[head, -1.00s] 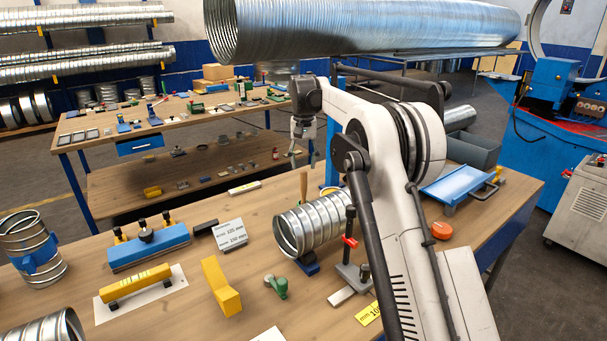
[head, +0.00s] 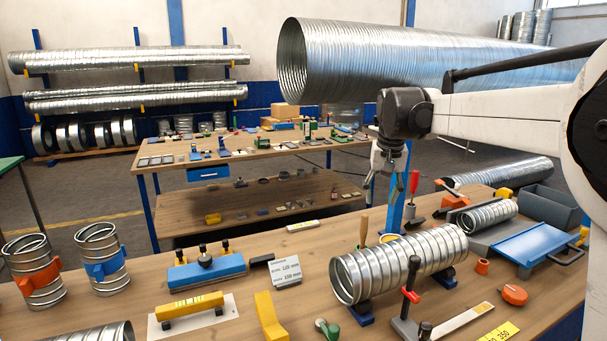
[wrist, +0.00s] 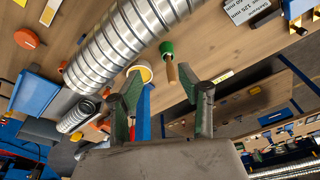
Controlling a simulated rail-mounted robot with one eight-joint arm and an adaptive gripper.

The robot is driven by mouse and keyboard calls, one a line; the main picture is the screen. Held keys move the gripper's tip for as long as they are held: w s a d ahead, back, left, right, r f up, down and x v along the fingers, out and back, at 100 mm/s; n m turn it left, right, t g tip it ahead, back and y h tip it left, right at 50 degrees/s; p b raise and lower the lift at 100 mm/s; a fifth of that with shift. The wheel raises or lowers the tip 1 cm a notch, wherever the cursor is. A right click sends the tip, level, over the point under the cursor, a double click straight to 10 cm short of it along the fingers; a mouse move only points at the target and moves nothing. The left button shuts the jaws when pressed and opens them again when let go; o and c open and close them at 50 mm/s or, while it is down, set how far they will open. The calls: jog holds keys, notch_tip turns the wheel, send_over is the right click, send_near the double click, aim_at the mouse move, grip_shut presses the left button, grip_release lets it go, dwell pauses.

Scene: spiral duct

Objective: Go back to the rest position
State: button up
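My gripper (head: 384,176) hangs from the arm in the upper right middle of the head view, above the far edge of the front workbench (head: 210,265). In the wrist view my gripper (wrist: 160,100) shows two fingers spread well apart with nothing between them. A spiral duct piece (head: 400,262) lies on blue supports on the bench, below and in front of the gripper. It also shows in the wrist view (wrist: 125,45), apart from the fingers. A wooden-handled tool (head: 364,230) stands just behind the duct; its handle shows beyond the fingertips in the wrist view (wrist: 171,72).
A large spiral duct (head: 400,65) spans behind the arm. A clamp stand (head: 411,290), blue tray (head: 535,243) and grey bin (head: 550,207) occupy the bench's right side. Two upright ducts (head: 103,258) with straps stand at left. A second bench (head: 250,150) is behind.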

jog(key=s+f+n+t+b, duration=0.1)
jog(key=s+f+t, duration=0.15)
jog(key=s, duration=1.15)
jog(key=s+f+t, duration=0.1)
jog(key=s+f, duration=0.2)
jog(key=s, duration=1.1)
jog(key=s+f+t, duration=0.1)
jog(key=s+f, duration=0.5)
jog(key=s, duration=0.2)
jog(key=shift+s+f+n+b, duration=0.3)
jog(key=shift+s+f+b, duration=0.1)
jog(key=shift+b, duration=0.05)
